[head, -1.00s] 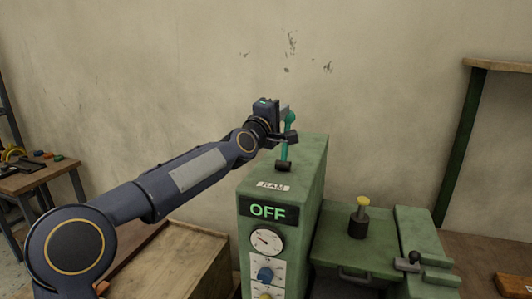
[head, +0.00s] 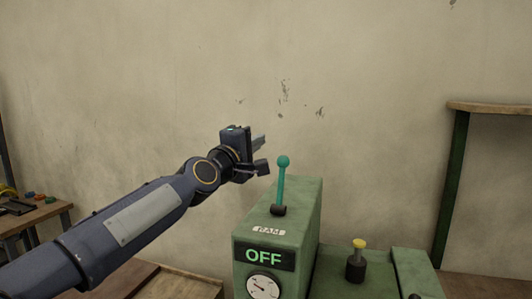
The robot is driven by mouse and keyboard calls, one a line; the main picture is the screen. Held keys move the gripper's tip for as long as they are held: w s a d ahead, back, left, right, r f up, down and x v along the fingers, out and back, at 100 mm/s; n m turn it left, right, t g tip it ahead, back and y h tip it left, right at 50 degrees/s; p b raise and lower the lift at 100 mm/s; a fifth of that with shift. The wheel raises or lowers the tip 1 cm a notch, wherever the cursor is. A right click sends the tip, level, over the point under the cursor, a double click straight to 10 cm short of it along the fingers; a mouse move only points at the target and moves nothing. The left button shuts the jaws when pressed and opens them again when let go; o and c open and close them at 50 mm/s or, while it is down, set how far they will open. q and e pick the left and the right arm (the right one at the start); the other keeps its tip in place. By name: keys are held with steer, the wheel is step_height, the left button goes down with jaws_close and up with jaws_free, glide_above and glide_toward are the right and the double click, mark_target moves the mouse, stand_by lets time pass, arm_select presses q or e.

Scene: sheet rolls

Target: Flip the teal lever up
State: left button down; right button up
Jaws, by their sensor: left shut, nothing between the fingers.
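The teal lever (head: 281,183) stands nearly upright on top of the green machine box (head: 300,208), with a round knob at its upper end and a dark collar at its base. A RAM label (head: 268,230) sits in front of it, and the sign below (head: 263,257) reads OFF in green. My left gripper (head: 262,154) is shut and empty, up and to the left of the lever knob, apart from it in the picture. My right gripper is not in view.
A yellow-topped knob (head: 357,262) stands on the lower green bed to the right. A gauge (head: 263,287) is under the sign. A wooden shelf with a green leg (head: 452,190) is at right, and a bench with small items (head: 38,214) at far left. The wall behind is bare.

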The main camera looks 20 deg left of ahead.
arm_select(q)
steer(key=shift+s+a+r, duration=0.15)
steer(key=shift+s+r, duration=0.2)
steer(key=shift+s, duration=0.2)
steer(key=shift+s+a+r, duration=0.1)
steer(key=shift+s+r, duration=0.2)
steer(key=shift+s, duration=0.25)
steer(key=s+f+m+g, duration=0.6)
steer(key=s+f, duration=1.2)
steer(key=f, duration=0.1)
steer(key=s+f+m+g, duration=0.7)
steer(key=s+f, duration=1.2)
steer(key=f, duration=0.1)
steer(key=shift+f+g+y, duration=0.3)
